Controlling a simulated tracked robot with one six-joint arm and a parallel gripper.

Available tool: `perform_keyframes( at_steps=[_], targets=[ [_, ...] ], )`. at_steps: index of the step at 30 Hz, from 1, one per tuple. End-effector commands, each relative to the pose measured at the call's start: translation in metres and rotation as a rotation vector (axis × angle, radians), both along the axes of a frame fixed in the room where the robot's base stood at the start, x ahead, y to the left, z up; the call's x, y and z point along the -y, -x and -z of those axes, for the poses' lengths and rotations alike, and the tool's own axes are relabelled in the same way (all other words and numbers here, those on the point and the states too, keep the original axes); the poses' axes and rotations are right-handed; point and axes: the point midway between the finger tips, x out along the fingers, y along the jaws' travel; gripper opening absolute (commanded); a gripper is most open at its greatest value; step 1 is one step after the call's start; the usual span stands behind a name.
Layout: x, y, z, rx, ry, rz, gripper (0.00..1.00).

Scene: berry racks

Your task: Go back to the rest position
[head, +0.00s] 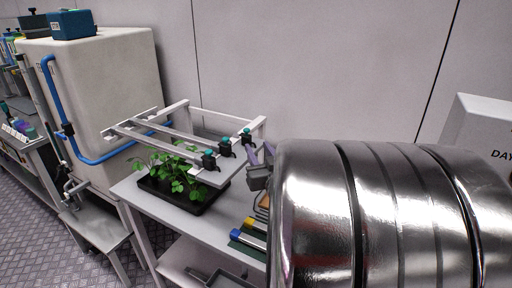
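My gripper (262,156) shows small in the head view, just left of my large shiny metal arm link, which hides part of it. Its two greyish fingers look spread apart, with nothing visible between them. It is above the right part of the white table (190,212), right of the rack (165,139). The rack is a pale frame with rails and several black clamps with teal tops. A black tray (190,204) of green leafy plants (175,175) stands under the rack.
A big cream tank (100,85) with a blue pipe (58,105) stands at the left. Blue and yellow-ended items (250,236) lie near the table's right edge. A white box (485,125) is at the far right. The wall is close behind; patterned floor is clear at lower left.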

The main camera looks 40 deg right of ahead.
Motion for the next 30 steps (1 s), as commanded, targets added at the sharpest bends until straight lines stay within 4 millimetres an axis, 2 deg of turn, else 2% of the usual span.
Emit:
perform_keyframes(
  at_steps=[20,23,26,30],
  targets=[
    [-0.002,0.001,0.0,-0.004,0.003,-0.001,0.35],
    [0.0,0.002,0.008,-0.033,-0.002,0.008,0.35],
    [0.005,0.006,0.023,-0.093,-0.021,0.032,0.35],
    [0.015,0.018,0.057,-0.22,-0.076,0.088,0.35]
  ],
)
